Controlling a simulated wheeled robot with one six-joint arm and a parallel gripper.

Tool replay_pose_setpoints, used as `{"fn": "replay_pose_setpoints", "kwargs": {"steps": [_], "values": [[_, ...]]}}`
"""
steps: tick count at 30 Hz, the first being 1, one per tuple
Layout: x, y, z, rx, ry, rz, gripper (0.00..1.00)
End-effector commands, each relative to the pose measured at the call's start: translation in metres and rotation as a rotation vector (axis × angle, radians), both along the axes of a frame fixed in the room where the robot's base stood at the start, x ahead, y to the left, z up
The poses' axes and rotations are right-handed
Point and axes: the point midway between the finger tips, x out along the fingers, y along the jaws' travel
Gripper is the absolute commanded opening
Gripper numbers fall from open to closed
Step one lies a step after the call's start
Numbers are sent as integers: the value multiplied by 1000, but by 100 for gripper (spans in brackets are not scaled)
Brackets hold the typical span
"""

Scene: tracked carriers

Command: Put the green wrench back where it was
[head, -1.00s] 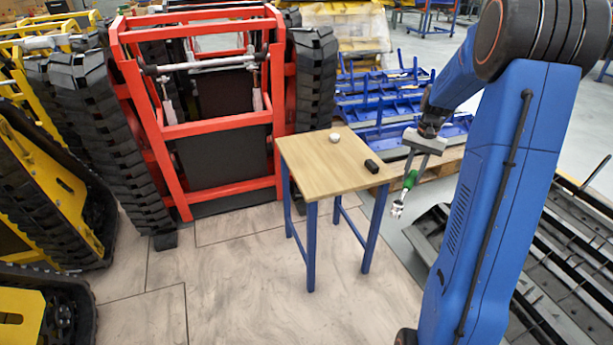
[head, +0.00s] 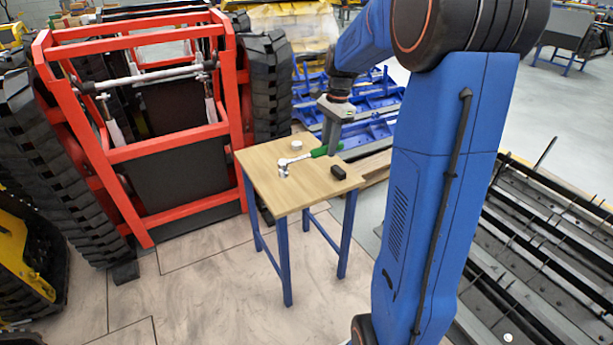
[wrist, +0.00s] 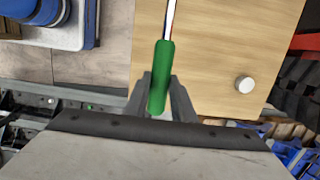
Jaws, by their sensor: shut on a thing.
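The green wrench has a green handle (head: 325,150) and a silver shaft and head (head: 286,165). My gripper (head: 327,148) is shut on the green handle, above the right back part of the wooden tabletop (head: 268,188). The wrench lies roughly level, its silver head pointing left over the middle of the table. I cannot tell whether it touches the tabletop. In the wrist view the green handle (wrist: 161,75) sits between the two fingers (wrist: 161,100), and the silver end runs out of the frame at the top.
A small white round piece (head: 297,145) stands on the table behind the wrench, and a black block (head: 338,172) lies at the right edge. The table's front left is bare. A red tracked carrier (head: 165,150) stands left; blue racks (head: 372,125) lie behind.

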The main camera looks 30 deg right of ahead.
Motion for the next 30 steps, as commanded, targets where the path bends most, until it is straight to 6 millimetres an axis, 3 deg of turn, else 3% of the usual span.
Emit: {"fn": "replay_pose_setpoints", "kwargs": {"steps": [6, 13, 19, 27, 28, 30], "values": [[0, 0, -33, 1, 1, 2, 0], [0, 0, -47, 1, 1, 2, 0], [0, 0, -72, 1, 2, 2, 0], [0, 0, -78, 0, 0, 2, 0], [0, 0, -78, 0, 0, 2, 30], [0, 0, -78, 0, 0, 2, 41]]}}
